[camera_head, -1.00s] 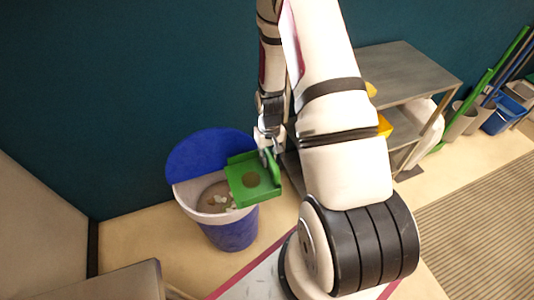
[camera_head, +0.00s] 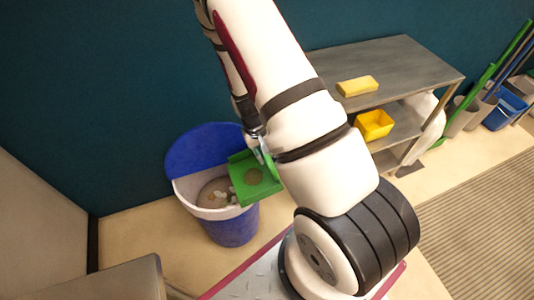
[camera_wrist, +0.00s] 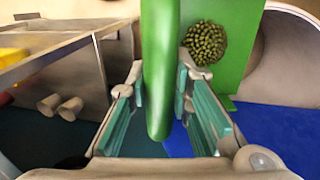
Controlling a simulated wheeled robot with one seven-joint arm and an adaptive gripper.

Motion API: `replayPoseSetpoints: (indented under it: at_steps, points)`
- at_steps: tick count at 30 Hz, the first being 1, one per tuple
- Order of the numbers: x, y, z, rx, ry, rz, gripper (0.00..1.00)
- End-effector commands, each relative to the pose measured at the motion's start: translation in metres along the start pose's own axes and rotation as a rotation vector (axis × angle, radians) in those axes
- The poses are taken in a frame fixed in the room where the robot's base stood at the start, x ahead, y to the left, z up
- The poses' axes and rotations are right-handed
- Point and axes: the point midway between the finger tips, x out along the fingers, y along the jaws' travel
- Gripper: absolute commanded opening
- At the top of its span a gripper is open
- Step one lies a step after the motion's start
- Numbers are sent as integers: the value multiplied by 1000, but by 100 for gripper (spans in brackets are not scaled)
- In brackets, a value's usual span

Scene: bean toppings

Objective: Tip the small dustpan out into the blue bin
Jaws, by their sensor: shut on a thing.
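The small green dustpan (camera_head: 242,186) is over the right side of the blue bin (camera_head: 232,230), overlapping its pale rim in the head view. It looks roughly level, with a round pile of greenish beans (camera_head: 253,177) on it. The beans (camera_wrist: 205,42) also show on the pan in the wrist view. My gripper (camera_head: 259,149) is shut on the dustpan's green handle (camera_wrist: 160,60), which lies between the two fingers. The bin's blue lid (camera_head: 205,148) stands open at the back, and a few pale scraps (camera_head: 219,195) lie inside.
A grey shelf unit (camera_head: 410,68) with a yellow block (camera_head: 357,86) and a yellow box (camera_head: 374,125) stands to the right. A teal wall (camera_head: 90,90) rises behind the bin. A grey cabinet edge (camera_head: 110,283) is at front left.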

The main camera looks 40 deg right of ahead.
Motion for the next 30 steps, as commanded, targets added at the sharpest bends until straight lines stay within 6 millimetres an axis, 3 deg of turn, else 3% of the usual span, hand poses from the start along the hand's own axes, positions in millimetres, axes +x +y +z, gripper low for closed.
replayPoseSetpoints:
  at_steps: [19,30]
  points:
    - [-31,-20,-1,-5,8,256,0]
    - [-38,-42,-2,-6,3,429,0]
